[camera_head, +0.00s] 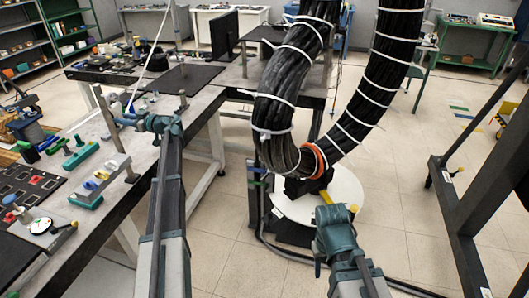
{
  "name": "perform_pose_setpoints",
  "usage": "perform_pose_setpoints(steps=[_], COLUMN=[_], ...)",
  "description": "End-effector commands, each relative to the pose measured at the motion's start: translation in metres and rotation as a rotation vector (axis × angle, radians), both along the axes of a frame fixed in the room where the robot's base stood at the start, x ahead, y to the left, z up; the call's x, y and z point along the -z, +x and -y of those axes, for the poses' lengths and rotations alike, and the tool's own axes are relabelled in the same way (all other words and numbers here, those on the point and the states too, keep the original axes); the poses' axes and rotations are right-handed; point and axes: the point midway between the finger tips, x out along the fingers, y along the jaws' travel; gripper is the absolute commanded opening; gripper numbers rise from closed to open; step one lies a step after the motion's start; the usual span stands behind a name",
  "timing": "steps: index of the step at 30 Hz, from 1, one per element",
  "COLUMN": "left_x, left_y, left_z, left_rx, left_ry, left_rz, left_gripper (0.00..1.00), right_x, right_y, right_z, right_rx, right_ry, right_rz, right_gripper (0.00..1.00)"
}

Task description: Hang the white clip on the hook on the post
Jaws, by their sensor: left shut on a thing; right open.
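My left gripper (127,119) is over the left workbench, its jaws pointing left. It is shut on a long thin white strip (148,62), likely the white clip, which rises from the jaws up and to the right. A grey post (104,108) stands on the bench just left of this gripper. Whether it bears a hook is too small to tell. My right gripper (337,212) is open and empty at the lower middle, in front of the white round base. It is apart from the cable bundle.
A thick black cable bundle (278,90) with white ties and an orange band (317,160) hangs over a white round base (344,190). Coloured clamps and a gauge (40,225) lie on the left bench. A dark frame (480,190) stands right. Floor between is clear.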

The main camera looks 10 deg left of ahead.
Motion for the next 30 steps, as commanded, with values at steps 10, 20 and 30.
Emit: perform_pose_setpoints(steps=[10, 20, 30], left_x=[-0.001, -0.001, -0.001], left_y=[0.000, 0.000, -0.002], left_z=[0.000, 0.000, 0.030], left_rx=[0.000, 0.000, 0.003], left_ry=[0.000, 0.000, 0.000], left_rz=[0.000, 0.000, 0.000], left_gripper=[0.40, 0.66, 0.66], right_x=[-0.001, -0.001, -0.001], right_y=[0.000, 0.000, 0.000], right_z=[0.000, 0.000, 0.000], right_rx=[0.000, 0.000, 0.000], right_ry=[0.000, 0.000, 0.000], right_rz=[0.000, 0.000, 0.000], right_gripper=[0.50, 0.50, 0.50])
